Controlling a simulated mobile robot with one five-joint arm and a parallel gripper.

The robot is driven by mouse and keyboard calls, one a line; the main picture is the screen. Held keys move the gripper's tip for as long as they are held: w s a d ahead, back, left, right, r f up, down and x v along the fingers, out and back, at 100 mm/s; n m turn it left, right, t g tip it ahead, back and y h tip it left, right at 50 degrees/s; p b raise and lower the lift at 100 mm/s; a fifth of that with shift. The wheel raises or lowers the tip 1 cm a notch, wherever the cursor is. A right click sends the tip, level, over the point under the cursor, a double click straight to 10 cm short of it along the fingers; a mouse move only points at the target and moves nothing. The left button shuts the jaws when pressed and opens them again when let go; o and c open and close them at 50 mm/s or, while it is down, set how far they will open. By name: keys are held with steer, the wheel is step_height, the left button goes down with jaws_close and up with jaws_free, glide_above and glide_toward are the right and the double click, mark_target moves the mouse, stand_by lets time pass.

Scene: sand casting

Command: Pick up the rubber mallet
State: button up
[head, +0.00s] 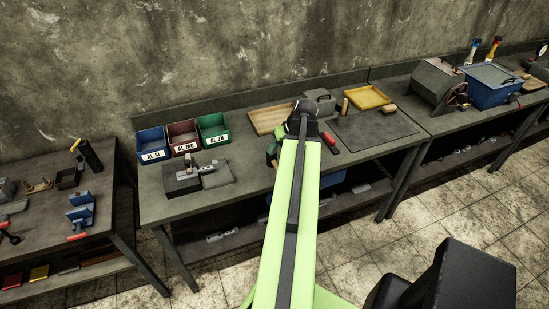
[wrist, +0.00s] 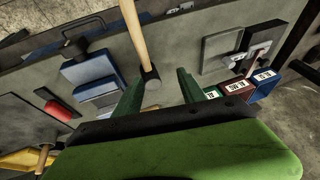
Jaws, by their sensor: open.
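The rubber mallet has a pale wooden handle and a black head (wrist: 152,79). In the wrist view its handle (wrist: 134,38) runs up to the top edge of the picture. My gripper (wrist: 158,92) is open, with one green finger to each side of the mallet head. The fingers do not appear closed on it, and I cannot tell whether either touches it. In the head view my arm covers most of this spot. A short tan piece (head: 273,147) shows left of my arm and may be the handle.
Labelled blue (head: 151,142), red (head: 183,134) and green bins (head: 213,128) stand left on the bench. A wooden tray (head: 262,126) and yellow tray (head: 368,96) lie behind. A red-handled tool (head: 328,140) is right of my arm. Blue blocks (wrist: 90,66) show in the wrist view.

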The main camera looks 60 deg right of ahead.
mark_target(277, 164)
steer(key=d+f+b, duration=0.1)
steer(key=f+b, duration=0.2)
steer(key=w+d+f+b, duration=0.1)
steer(key=f+b, duration=0.3)
steer(key=d+f+b, duration=0.1)
steer(key=f+b, duration=0.2)
steer(key=b, duration=0.1)
steer(key=shift+w+d+f, duration=0.15)
steer(key=shift+w+f, duration=0.2)
steer(key=shift+w, duration=0.05)
steer(key=shift+w+f, duration=0.1)
steer(key=shift+w, duration=0.05)
steer(key=b+x, duration=0.5)
steer(key=shift+w+d, duration=0.1)
steer(key=shift+d, duration=0.15)
jaws_close()
